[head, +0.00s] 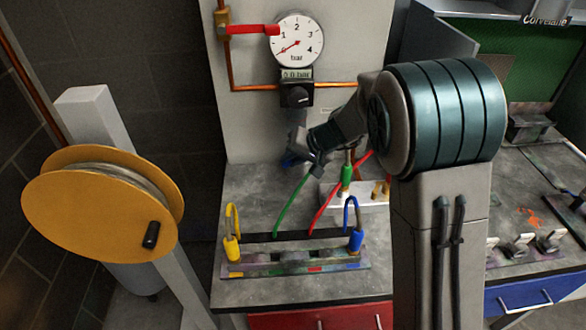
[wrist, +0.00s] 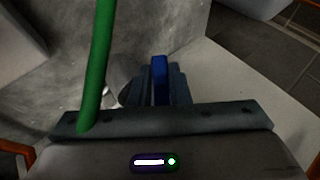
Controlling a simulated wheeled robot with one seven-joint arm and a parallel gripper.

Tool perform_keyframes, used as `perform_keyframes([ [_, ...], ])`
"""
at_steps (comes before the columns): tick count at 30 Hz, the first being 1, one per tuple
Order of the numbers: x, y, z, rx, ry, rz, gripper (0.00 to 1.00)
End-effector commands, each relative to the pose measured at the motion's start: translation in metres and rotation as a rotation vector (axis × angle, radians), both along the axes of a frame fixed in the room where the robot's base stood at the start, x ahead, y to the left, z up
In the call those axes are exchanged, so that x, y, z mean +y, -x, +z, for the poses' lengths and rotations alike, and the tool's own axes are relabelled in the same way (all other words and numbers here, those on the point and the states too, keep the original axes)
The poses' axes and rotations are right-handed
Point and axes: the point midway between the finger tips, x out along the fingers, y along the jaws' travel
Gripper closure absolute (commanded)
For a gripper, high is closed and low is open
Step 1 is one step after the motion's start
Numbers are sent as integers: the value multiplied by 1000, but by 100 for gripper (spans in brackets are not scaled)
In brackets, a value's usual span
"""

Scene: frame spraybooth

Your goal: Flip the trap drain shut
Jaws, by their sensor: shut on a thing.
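The trap drain's blue lever (wrist: 160,72) stands between the finger pads of my gripper (wrist: 160,92) in the wrist view. My gripper is shut on it. In the head view my gripper (head: 311,166) points down and left near the wall at the back of the grey bench. A bit of blue (head: 290,160) shows just left of it, probably the same lever. The drain body and its pipe are hidden by my gripper, so the lever's exact angle cannot be told.
A green hose (head: 293,203) passes close to my gripper and crosses the left of the wrist view (wrist: 98,60). A red hose (head: 328,200) runs beside it. A pressure gauge (head: 297,40) and regulator (head: 296,95) are above; a yellow reel (head: 100,205) stands left.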

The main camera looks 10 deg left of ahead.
Motion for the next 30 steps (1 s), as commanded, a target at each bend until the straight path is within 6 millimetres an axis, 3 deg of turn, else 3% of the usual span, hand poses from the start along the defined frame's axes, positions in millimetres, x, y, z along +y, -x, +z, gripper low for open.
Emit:
perform_keyframes([
  [12,2,0,-1,30,-127,0,100],
  [25,2,2,3,37,-141,3,100],
  [26,2,2,3,37,-141,3,78],
  [27,2,1,3,37,-141,3,67],
  [28,2,1,3,36,-140,3,62],
  [30,2,1,3,35,-141,3,62],
])
